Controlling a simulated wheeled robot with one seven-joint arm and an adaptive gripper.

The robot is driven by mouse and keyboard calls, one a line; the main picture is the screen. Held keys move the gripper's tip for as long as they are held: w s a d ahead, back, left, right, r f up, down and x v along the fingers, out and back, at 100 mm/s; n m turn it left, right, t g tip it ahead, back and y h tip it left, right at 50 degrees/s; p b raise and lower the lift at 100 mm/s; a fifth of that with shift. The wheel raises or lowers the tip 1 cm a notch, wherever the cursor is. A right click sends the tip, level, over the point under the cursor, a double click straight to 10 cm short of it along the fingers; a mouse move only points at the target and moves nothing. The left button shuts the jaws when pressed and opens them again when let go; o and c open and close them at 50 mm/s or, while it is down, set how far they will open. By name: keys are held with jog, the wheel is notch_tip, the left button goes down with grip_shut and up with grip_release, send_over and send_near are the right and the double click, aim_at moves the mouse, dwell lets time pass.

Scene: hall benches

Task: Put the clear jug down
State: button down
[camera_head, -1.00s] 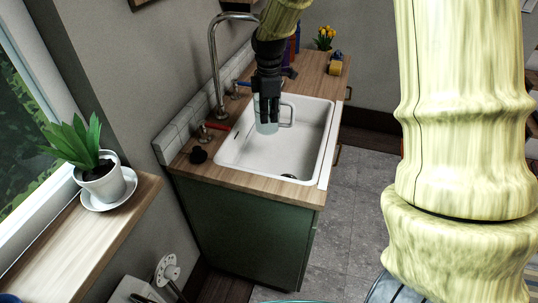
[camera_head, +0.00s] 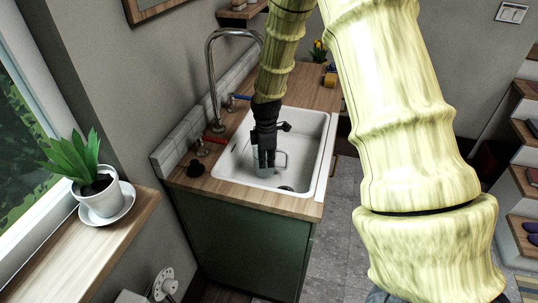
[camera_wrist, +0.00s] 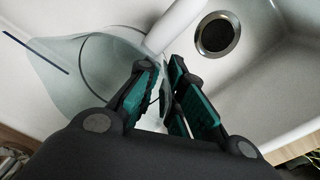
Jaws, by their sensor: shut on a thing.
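The clear jug (camera_head: 258,168) is in the white sink (camera_head: 302,150), low in the basin. Its handle (camera_head: 283,160) points right in the head view. My gripper (camera_head: 267,163) points down and is shut on the jug. In the wrist view the clear jug (camera_wrist: 95,62) lies left of centre, and my gripper's green-padded fingers (camera_wrist: 163,98) close on part of it. The fingers hide part of the jug. I cannot tell whether its base touches the sink floor.
The dark drain (camera_wrist: 217,34) is beside the jug. A tall curved tap (camera_head: 212,80) stands on the sink's left side. A wooden counter (camera_head: 310,85) lies behind the sink. A potted plant (camera_head: 100,195) stands on the sill at left.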

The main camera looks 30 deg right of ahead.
jog(key=shift+w+d+r, duration=0.1)
jog(key=shift+w+d, duration=0.15)
jog(key=shift+w+d+f+p, duration=0.35)
jog(key=shift+w+d, duration=0.15)
jog(key=shift+d, duration=0.15)
jog(key=shift+w+d+f+p, duration=0.2)
jog(key=shift+w+d+p, duration=0.1)
jog(key=shift+w+d, duration=0.25)
jog(key=shift+f, duration=0.1)
jog(key=shift+f, duration=0.15)
jog(key=c, duration=1.5)
grip_release()
jog(key=shift+c, duration=0.2)
notch_tip(320, 180, up, 8)
jog(key=b, duration=0.1)
jog(key=shift+s, duration=0.15)
jog(key=shift+f, duration=0.1)
